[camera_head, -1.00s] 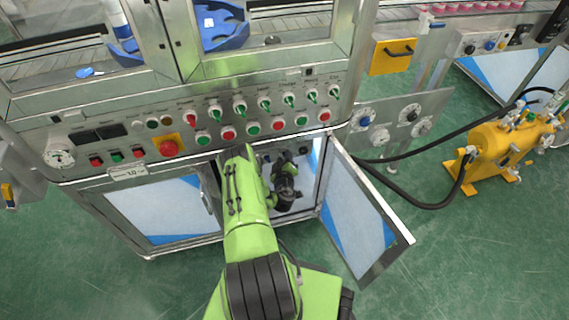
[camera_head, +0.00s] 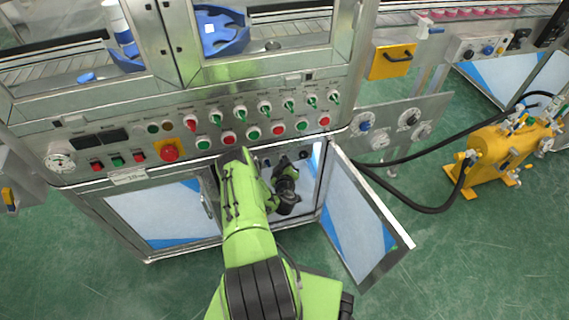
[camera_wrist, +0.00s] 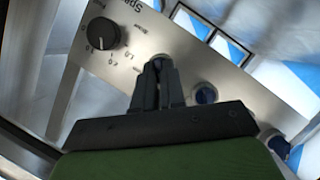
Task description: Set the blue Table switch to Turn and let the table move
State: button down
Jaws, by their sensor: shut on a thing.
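In the wrist view my gripper (camera_wrist: 157,85) has its dark fingers closed together at a metal control panel (camera_wrist: 185,50). They are shut on a small switch (camera_wrist: 161,61), mostly hidden between the fingertips; its colour and label cannot be read. A black Speed dial (camera_wrist: 102,33) is to the left. In the head view my dark wrist (camera_head: 287,190) is inside the open cabinet, and the fingertips are hidden. The blue turntable (camera_head: 222,34) shows behind the window above.
The open cabinet door (camera_head: 368,220) stands to the right of my arm. The button panel (camera_head: 215,115) is above the opening. A yellow pump unit (camera_head: 500,150) with black hoses stands at the right. Green floor is clear in front.

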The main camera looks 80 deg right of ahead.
jog(key=shift+s+d+f+m+t+y+p, duration=0.1)
jog(key=shift+s+m+t+y+p, duration=0.1)
jog(key=shift+m+t+y+p, duration=1.3)
jog(key=shift+s+d+f+m+t+h+p, duration=0.2)
jog(key=shift+m+t, duration=0.65)
jog(key=shift+m, duration=1.6)
jog(key=shift+s+r+m+t+y+p, duration=0.1)
jog(key=shift+s+m+t+y+p, duration=0.15)
jog(key=shift+m+t+y+p, duration=1.25)
jog(key=shift+m+g+h+b, duration=0.35)
jog(key=shift+m+h+b, duration=0.2)
jog(key=shift+h+b, duration=0.15)
jog(key=c, duration=1.2)
grip_release()
jog(key=shift+r, duration=0.1)
